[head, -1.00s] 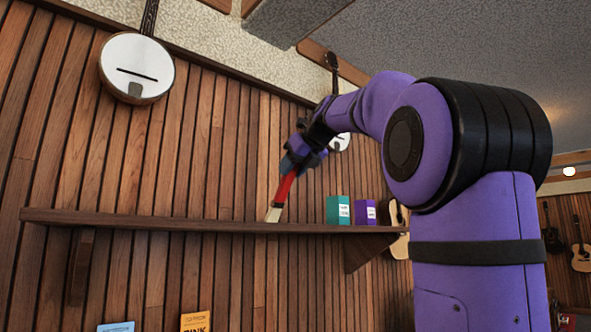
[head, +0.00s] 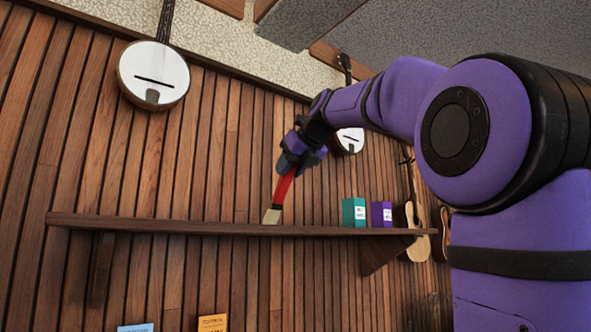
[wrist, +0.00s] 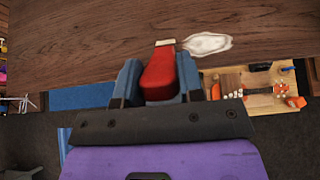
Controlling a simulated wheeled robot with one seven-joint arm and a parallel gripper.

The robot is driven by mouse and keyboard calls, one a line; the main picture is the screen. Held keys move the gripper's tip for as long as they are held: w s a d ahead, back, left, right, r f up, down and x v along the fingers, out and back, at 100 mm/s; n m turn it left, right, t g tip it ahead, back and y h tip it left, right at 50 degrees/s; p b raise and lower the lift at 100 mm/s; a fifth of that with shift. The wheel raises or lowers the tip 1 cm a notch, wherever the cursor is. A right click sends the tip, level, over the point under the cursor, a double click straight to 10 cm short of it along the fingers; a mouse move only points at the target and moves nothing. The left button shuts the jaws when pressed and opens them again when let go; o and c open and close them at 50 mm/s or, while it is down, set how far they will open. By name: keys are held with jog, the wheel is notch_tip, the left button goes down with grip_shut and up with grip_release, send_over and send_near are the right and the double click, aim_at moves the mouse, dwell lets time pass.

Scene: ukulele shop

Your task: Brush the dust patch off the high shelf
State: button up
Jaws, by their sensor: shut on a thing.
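My gripper (head: 300,155) is shut on the red handle of a brush (head: 284,187), which tilts with its pale bristles down at the high shelf (head: 150,224). In the wrist view the brush (wrist: 160,75) sits between my fingers (wrist: 160,83) with its bristle end over the shelf board (wrist: 90,35). A whitish dust patch (wrist: 208,43) lies on the board just right of the bristles. The bristles look beside it, and I cannot tell whether they touch its edge. The dust patch does not show in the head view.
A teal box (head: 353,212) and a purple box (head: 381,214) stand on the shelf to the right of the brush. A banjo (head: 153,76) hangs on the slatted wall above. The shelf left of the brush looks clear.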

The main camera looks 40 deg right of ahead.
jog(key=shift+s, duration=0.65)
jog(key=shift+d, duration=6.1)
jog(key=s+a, duration=0.1)
jog(key=a, duration=0.5)
jog(key=shift+s+a+f, duration=0.15)
jog(key=shift+s+a, duration=0.05)
jog(key=shift+s, duration=0.15)
jog(key=shift+w+a, duration=0.15)
jog(key=shift+a, duration=2.9)
notch_tip(320, 180, up, 6)
